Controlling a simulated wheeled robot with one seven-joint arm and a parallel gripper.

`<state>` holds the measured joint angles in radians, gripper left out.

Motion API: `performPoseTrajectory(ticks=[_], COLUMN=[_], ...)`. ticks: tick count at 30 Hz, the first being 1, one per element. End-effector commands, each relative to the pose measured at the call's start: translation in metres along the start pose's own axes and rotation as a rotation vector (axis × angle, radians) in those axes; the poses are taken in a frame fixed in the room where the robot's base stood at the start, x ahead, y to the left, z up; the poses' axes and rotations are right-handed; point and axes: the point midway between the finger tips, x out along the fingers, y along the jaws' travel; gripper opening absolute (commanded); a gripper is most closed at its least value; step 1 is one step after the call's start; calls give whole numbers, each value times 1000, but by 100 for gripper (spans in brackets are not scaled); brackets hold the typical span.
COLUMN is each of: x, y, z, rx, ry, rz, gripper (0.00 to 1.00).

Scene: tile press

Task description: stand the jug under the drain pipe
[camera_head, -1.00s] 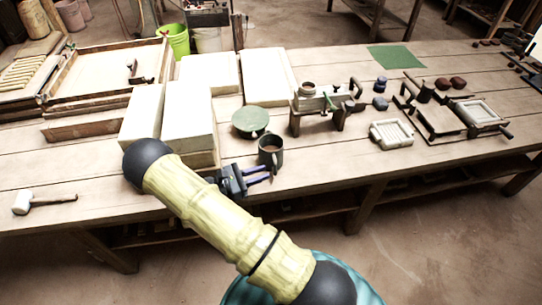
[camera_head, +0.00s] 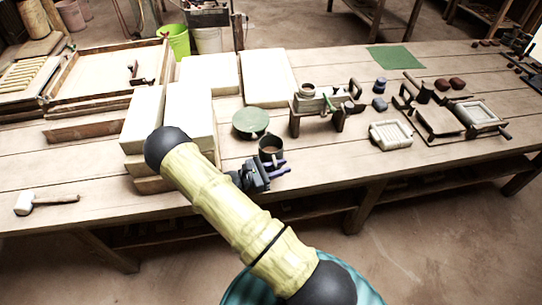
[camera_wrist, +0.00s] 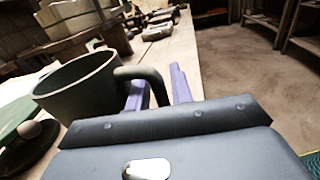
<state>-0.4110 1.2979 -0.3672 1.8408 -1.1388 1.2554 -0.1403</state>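The jug (camera_head: 266,151) is a dark green mug with brown contents, standing upright near the front edge of the bench. In the wrist view the jug (camera_wrist: 75,88) fills the left side, its handle reaching right toward my fingers. My gripper (camera_head: 276,168) is low at the jug's front side, its two purple fingers apart. In the wrist view my gripper (camera_wrist: 160,92) has the handle's outer part between its fingers; firm contact cannot be seen. A small green spout (camera_head: 327,103), perhaps the drain pipe, sticks out from the press stand (camera_head: 318,105), right of the jug.
A round green lid-like disc (camera_head: 250,121) lies just behind the jug. Pale blocks (camera_head: 188,110) are stacked to the left. The bench between jug and stand is mostly clear. A mallet (camera_head: 28,202) lies far left.

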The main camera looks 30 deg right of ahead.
Motion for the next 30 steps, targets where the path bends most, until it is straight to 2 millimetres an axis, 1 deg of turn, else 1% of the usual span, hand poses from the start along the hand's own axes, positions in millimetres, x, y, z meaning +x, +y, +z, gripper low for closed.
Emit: performPoseTrajectory(ticks=[13, 14, 15, 17, 30], x=[-1, -1, -1, -1, -1], y=[0, 0, 0, 0, 0], z=[0, 0, 0, 0, 2], rx=[0, 0, 0, 0, 3], ry=[0, 0, 0, 0, -2], rz=[0, 0, 0, 0, 0], gripper=[22, 20, 13, 1, 0])
